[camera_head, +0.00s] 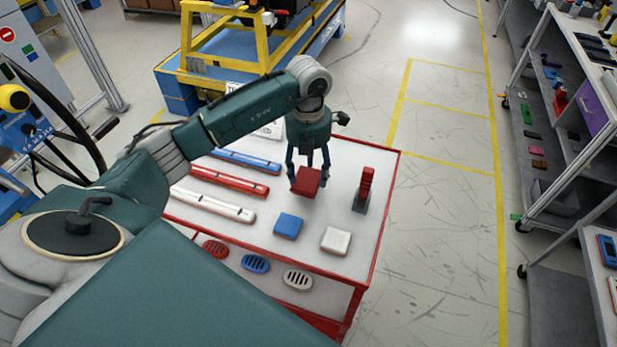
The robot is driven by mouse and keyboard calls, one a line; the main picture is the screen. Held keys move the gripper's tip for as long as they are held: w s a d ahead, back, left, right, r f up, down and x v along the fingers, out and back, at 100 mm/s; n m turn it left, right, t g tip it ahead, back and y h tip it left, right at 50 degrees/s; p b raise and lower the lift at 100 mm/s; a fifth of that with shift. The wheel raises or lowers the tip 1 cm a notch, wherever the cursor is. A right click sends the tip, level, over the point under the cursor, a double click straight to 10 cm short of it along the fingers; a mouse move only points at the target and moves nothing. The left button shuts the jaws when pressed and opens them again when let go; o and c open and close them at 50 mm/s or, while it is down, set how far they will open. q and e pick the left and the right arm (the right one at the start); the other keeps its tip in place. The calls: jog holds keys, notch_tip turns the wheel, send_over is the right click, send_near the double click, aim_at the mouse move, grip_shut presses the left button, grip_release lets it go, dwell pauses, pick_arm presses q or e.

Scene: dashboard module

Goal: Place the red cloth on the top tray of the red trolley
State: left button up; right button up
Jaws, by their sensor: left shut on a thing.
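The red cloth (307,181) is a small folded red block in the camera_head view. My left gripper (308,176) points down and is shut on it, over the white top tray of the red trolley (330,267). The cloth appears at or just above the tray surface; I cannot tell whether it touches. A blue cloth (288,226) and a white cloth (336,241) lie on the tray nearer the front edge. My right gripper is not in view.
Blue, red and white bars (228,180) lie on the tray's left. A red-handled item (364,190) stands to the right of the cloth. Shelving (560,130) stands far right, with clear floor between.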

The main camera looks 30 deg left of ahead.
aim_at(309, 174)
pick_arm(q)
notch_tip(309, 174, down, 4)
jog(key=shift+r+p, duration=0.25)
jog(key=shift+p, duration=0.1)
jog(key=shift+f, duration=0.15)
jog(key=o, duration=1.1)
jog(key=shift+c, duration=0.2)
